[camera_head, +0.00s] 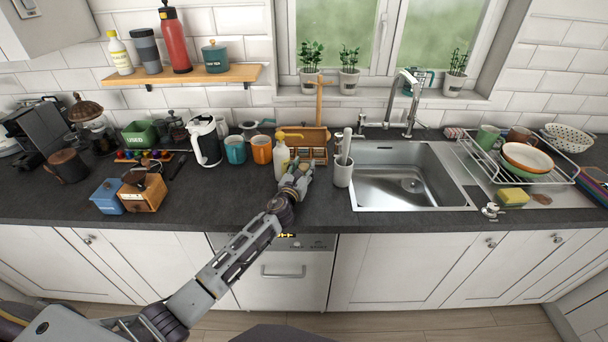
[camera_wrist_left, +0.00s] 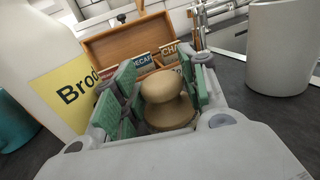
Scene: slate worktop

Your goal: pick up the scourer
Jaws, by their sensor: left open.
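My left gripper (camera_head: 297,174) is open at the worktop, between the soap bottle and the white utensil pot. In the left wrist view its green-padded fingers (camera_wrist_left: 157,92) stand either side of a pale wooden knob-shaped thing (camera_wrist_left: 169,102) with a wide round base, with no clear grip on it. In the head view the gripper hides that thing. A yellow sponge-like block (camera_head: 512,196) with a greenish side lies right of the sink, beside a small flat brown thing (camera_head: 541,199). I cannot tell for certain which of these is the scourer. My right gripper is not in view.
A soap bottle (camera_head: 281,158) stands close left of the gripper, and a utensil pot (camera_head: 343,172) to its right. A wooden tea box (camera_head: 307,150) is behind. The sink (camera_head: 385,152) and dish rack (camera_head: 495,172) lie further right.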

